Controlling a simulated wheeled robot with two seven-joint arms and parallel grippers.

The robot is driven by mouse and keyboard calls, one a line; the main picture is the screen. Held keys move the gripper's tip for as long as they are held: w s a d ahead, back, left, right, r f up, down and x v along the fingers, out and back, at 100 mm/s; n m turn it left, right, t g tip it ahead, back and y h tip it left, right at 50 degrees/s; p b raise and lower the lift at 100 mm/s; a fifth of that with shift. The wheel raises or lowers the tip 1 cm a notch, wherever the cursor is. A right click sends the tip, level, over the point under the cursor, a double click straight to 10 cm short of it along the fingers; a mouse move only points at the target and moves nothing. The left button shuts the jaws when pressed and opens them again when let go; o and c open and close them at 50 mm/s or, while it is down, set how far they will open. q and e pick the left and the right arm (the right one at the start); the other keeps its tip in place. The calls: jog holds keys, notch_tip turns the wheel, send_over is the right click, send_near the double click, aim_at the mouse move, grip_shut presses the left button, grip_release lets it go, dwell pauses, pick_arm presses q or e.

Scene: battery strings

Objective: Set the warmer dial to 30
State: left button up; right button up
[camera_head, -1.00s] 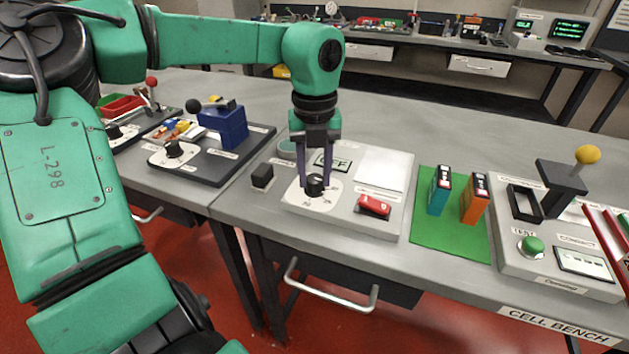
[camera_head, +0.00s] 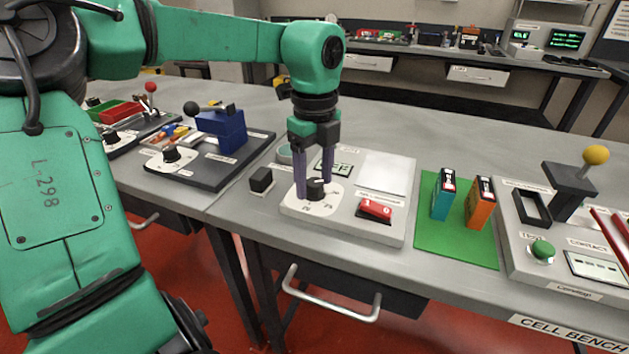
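The warmer dial is a black knob (camera_head: 316,189) on a white scale plate (camera_head: 318,207), on the light grey panel at the left end of the cell bench. My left gripper (camera_head: 314,187) points down over it with one dark finger on either side of the knob. The left finger reaches lower in the picture than the right one. I cannot tell whether the fingers press on the knob. A small display (camera_head: 331,168) behind the dial is partly covered by the fingers. The knob's pointer and most scale numbers are unreadable. My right gripper is out of view.
A red rocker switch (camera_head: 376,208) sits right of the dial and a black block (camera_head: 261,180) left of it. Teal (camera_head: 443,194) and orange (camera_head: 480,203) batteries stand on a green mat (camera_head: 456,245). A blue block fixture (camera_head: 220,131) stands on the left bench.

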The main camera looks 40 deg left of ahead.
aim_at(315, 181)
pick_arm(q)
notch_tip(315, 181, up, 4)
jog(key=p, duration=0.3)
jog(key=shift+f, duration=0.25)
dwell(0.7)
